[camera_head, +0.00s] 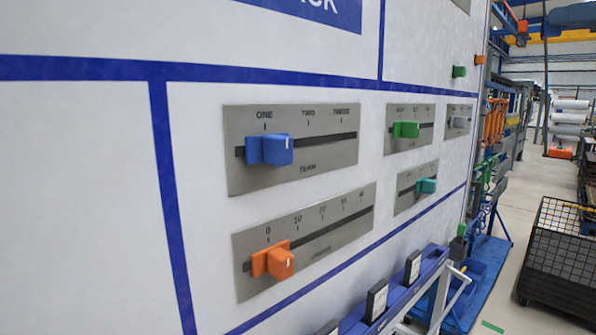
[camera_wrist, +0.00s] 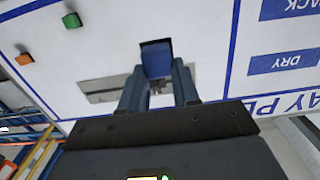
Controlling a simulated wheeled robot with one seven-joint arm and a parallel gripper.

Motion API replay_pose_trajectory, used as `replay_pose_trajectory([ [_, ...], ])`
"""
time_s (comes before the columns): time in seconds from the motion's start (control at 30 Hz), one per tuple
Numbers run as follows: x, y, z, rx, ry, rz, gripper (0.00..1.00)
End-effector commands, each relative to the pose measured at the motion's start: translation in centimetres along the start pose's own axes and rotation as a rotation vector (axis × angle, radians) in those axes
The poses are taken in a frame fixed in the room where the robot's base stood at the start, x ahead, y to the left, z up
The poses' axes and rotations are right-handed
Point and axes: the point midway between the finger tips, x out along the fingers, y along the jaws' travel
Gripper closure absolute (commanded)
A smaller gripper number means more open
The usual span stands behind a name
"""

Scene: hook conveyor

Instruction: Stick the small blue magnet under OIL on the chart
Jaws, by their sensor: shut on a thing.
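My gripper (camera_wrist: 158,75) is in the wrist view, its two dark fingers shut on a small blue block that looks like the blue magnet (camera_wrist: 156,57). The magnet is in front of the white chart board (camera_wrist: 205,55); I cannot tell whether it touches the board. The board's lettering appears upside down there, with a blue DRY label (camera_wrist: 283,62) to the right of the magnet. No OIL label is readable in either view. The head view does not show my gripper.
A grey metal plate (camera_wrist: 100,90) is behind the fingers. Green (camera_wrist: 71,20) and orange (camera_wrist: 25,59) blocks sit at the upper left. In the head view, the board carries slider plates with blue (camera_head: 270,150), orange (camera_head: 273,261), green (camera_head: 406,129) and teal (camera_head: 426,186) knobs.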

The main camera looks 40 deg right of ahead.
Motion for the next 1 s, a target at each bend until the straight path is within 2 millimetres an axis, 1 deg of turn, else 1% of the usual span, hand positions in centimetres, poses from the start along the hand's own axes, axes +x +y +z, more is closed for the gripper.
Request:
replay_pose_trajectory([
  [0.1,-1.4,0.1,0.0,0.000,0.003,0.002,0.94],
  [0.7,-7.8,0.0,0.3,0.000,0.002,0.002,0.94],
  [0.83,-8.7,0.0,0.4,0.000,0.001,0.001,0.94],
  [1.0,-8.9,0.0,0.4,0.000,0.001,0.000,0.94],
])
